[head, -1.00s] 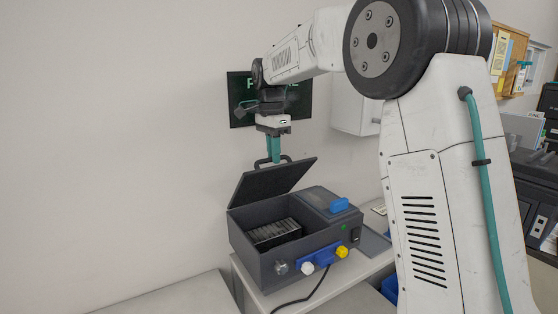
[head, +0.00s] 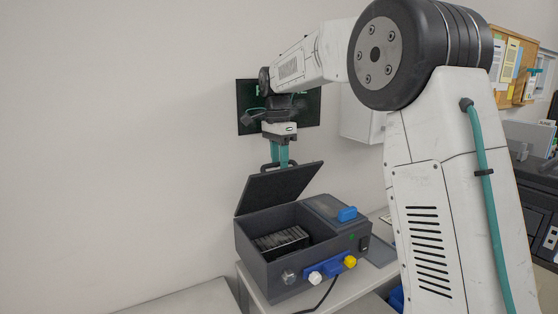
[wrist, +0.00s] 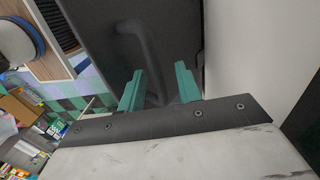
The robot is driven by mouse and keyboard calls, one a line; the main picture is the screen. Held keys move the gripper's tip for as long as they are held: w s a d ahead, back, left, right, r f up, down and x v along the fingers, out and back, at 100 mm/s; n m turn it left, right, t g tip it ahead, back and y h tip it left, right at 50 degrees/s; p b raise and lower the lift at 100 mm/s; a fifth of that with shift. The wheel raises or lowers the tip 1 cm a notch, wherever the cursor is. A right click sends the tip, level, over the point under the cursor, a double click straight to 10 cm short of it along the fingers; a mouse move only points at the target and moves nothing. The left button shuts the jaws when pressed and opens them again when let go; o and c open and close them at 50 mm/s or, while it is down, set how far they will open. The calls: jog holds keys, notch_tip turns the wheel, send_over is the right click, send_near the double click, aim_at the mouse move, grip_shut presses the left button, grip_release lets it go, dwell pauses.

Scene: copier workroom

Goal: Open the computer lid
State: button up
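The dark grey box-shaped computer (head: 290,280) stands on a small table in the head view. Its lid (head: 280,185) is hinged up and tilted, leaving the compartment with dark slotted parts (head: 282,238) exposed. A dark handle (head: 265,167) is on the lid's raised edge. My gripper (head: 281,164) points down at this handle. In the wrist view, the teal fingers of my gripper (wrist: 160,88) are apart, with the lid's handle (wrist: 150,55) running between them. A gap shows beside the handle, and I see no clear grip on it.
The box's front has white (head: 314,277) and yellow (head: 350,261) knobs, with a blue block (head: 347,213) on top. A dark wall screen (head: 308,110) is behind my gripper. The wall is close behind the box. A pale surface (head: 190,300) lies at the lower left.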

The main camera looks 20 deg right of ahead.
notch_tip(320, 180, up, 8)
jog(key=shift+w, duration=0.35)
jog(key=shift+f, duration=0.1)
jog(key=c, duration=0.3)
jog(key=s+r, duration=0.1)
jog(key=r, duration=0.1)
jog(key=shift+s+d+r, duration=0.1)
jog(key=shift+s+r, duration=0.2)
jog(key=shift+s, duration=0.05)
grip_shut()
jog(key=s+r+t, duration=0.2)
jog(key=s+t, duration=0.2)
jog(key=s, duration=0.4)
jog(key=shift+t+y, duration=0.3)
jog(key=shift+t, duration=0.5)
jog(key=x, duration=1.2)
jog(key=shift+w+f, duration=0.25)
jog(key=shift+w, duration=0.15)
